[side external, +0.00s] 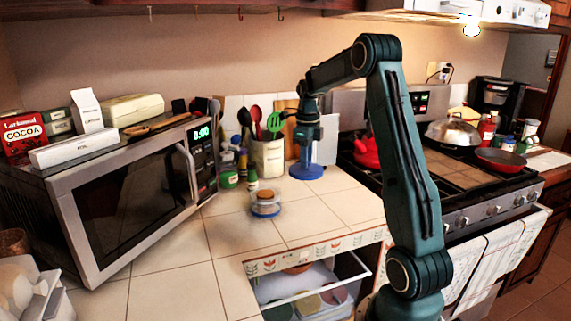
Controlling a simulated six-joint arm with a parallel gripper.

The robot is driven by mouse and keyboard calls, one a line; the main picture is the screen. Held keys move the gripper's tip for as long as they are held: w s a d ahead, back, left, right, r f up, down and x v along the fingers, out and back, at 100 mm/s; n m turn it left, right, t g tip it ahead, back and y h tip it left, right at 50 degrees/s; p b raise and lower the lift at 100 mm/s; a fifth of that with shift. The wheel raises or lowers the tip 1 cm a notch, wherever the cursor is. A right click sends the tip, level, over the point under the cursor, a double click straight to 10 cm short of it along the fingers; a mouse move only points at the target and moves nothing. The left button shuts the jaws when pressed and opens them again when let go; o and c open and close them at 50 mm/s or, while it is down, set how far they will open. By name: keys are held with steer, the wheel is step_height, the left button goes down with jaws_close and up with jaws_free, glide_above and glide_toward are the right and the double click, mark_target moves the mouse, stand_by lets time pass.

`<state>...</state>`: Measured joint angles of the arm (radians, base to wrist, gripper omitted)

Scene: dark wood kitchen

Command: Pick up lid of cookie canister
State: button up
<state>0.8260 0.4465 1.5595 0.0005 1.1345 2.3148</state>
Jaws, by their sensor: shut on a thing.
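A small clear jar with a blue band (265,209), which looks like the cookie canister, stands on the tiled counter left of my gripper. A round brown piece (266,195) shows at its top; I cannot tell whether it is a cork or a cookie. My gripper (307,157) points down, to the right of and behind the jar. A flat blue round piece (307,173), perhaps the lid, is at its lower end, and my gripper looks shut on it. The fingertips are too small to make out. I cannot tell whether this piece touches the counter.
A utensil crock (268,158) stands close left of my gripper, with small bottles beside it. A microwave (130,195) fills the left. The stove (460,180) is on the right. An open drawer (310,285) is in front. The counter before the jar is clear.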

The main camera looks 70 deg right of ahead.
mark_target(298, 169)
step_height(298, 169, up, 7)
steer(key=shift+f, duration=0.15)
steer(key=shift+f, duration=0.1)
stand_by(0.7)
steer(key=n, duration=0.1)
steer(key=w+n, duration=0.1)
steer(key=w+a+f+n, duration=0.1)
steer(key=shift+w+n, duration=0.2)
steer(key=shift+n, duration=0.1)
steer(key=w+a+f+n, duration=0.2)
steer(key=w+n, duration=0.2)
steer(key=n, duration=0.3)
steer(key=w+a+f+n, duration=0.2)
steer(key=w+n, duration=0.3)
steer(key=n, duration=0.2)
steer(key=shift+a+f, duration=0.3)
steer(key=shift+a, duration=0.05)
steer(key=shift+s+f, duration=0.1)
steer(key=shift+f, duration=0.05)
steer(key=shift+f, duration=3.05)
steer(key=shift+f, duration=0.15)
